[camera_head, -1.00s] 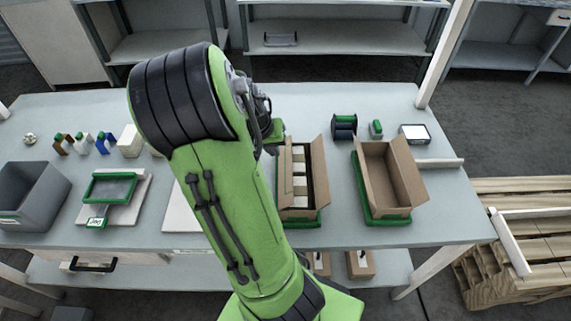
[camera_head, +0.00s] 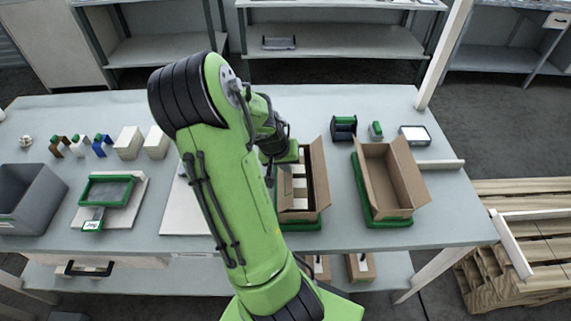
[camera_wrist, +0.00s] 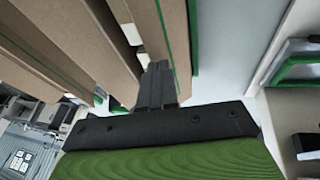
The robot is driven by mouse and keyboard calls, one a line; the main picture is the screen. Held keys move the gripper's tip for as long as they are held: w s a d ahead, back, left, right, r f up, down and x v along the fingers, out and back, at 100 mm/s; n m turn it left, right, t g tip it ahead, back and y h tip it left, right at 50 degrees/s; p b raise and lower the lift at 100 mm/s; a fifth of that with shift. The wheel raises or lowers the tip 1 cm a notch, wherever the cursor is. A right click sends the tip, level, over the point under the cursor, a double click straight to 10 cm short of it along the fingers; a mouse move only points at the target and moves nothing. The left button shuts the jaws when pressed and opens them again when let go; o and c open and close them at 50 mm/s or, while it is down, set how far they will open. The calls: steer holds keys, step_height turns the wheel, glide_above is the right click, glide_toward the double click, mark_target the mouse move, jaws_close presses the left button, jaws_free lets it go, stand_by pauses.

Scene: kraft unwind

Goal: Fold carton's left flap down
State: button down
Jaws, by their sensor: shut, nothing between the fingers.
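The carton (camera_head: 318,172) stands on a green tray (camera_head: 300,225) on the table, with several white packs (camera_head: 299,188) inside. Its right flap stands up. Its left side is partly covered by my arm, so the left flap's angle is hard to tell. In the wrist view, cardboard panels (camera_wrist: 75,45) of the carton fill the upper left. My gripper (camera_wrist: 157,85) is shut and empty, its dark fingers close against the cardboard; I cannot tell whether they touch. In the head view the fingertips are hidden.
A second, empty open carton (camera_head: 388,180) stands on a green tray to the right. A black and green dispenser (camera_head: 343,128) is behind. A green-framed device (camera_head: 105,190) and a grey bin (camera_head: 30,200) are at the left. White boxes (camera_head: 129,142) stand at the back left.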

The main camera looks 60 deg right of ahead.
steer(key=shift+s+d+f+t+y+b, duration=0.15)
steer(key=shift+s+t+y+b, duration=0.2)
steer(key=shift+b, duration=0.2)
steer(key=t+b, duration=0.1)
steer(key=s+f+t+b, duration=0.1)
steer(key=b, duration=0.1)
steer(key=shift+d+m+y, duration=0.3)
steer(key=shift+d+y, duration=0.05)
steer(key=t+b, duration=0.1)
steer(key=s+f+t+y+b, duration=0.1)
steer(key=t+b, duration=0.1)
steer(key=shift+s+d+f, duration=0.1)
steer(key=shift+s+d, duration=0.05)
steer(key=shift+d, duration=0.1)
steer(key=shift+s+f+b, duration=0.1)
steer(key=shift+f+b, duration=0.05)
steer(key=shift+b, duration=0.2)
steer(key=shift+s+d, duration=0.1)
